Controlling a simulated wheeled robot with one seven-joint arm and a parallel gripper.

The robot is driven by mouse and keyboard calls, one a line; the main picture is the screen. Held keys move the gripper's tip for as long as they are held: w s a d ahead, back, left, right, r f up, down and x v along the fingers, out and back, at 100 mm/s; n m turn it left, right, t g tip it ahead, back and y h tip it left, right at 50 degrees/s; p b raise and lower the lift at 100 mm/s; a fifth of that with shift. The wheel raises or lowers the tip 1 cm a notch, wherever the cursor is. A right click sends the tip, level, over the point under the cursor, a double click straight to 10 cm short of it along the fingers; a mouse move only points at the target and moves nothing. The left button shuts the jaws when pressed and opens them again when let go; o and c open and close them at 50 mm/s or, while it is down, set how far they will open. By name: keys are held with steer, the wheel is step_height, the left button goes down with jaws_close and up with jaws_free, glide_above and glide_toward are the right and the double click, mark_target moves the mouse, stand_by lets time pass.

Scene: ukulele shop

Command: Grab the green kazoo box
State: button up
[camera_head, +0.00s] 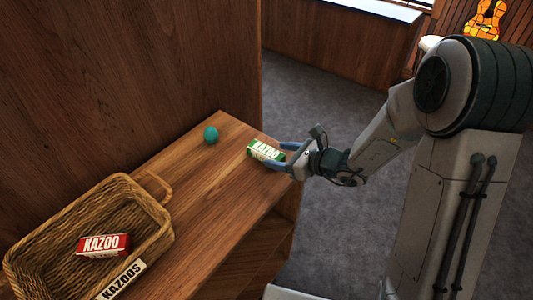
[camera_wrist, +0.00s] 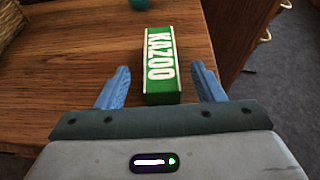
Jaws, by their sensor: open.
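The green kazoo box (camera_head: 263,150) with a white "KAZOO" label lies on the wooden shelf top, near its right edge in the head view. In the wrist view, the green kazoo box (camera_wrist: 159,68) points lengthwise away from me. My gripper (camera_wrist: 160,88) is open, with one blue finger on each side of the box's near end. A gap shows between each finger and the box. In the head view, my gripper (camera_head: 277,154) reaches in from the right at the box.
A wicker basket (camera_head: 150,238) labelled "KAZOOS" holds a red kazoo box (camera_head: 103,245) at the lower left. A small teal ball (camera_head: 211,134) sits behind and left of the green box. A wooden wall (camera_head: 130,70) rises along the back. The wooden top (camera_head: 205,185) between basket and box is clear.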

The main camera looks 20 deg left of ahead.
mark_target(270, 152)
steer(key=x, duration=0.5)
steer(key=shift+r+p, duration=0.1)
steer(key=shift+p, duration=0.25)
steer(key=shift+d, duration=0.1)
steer(key=c, duration=1.1)
steer(key=shift+o, duration=0.2)
steer(key=shift+r, duration=0.15)
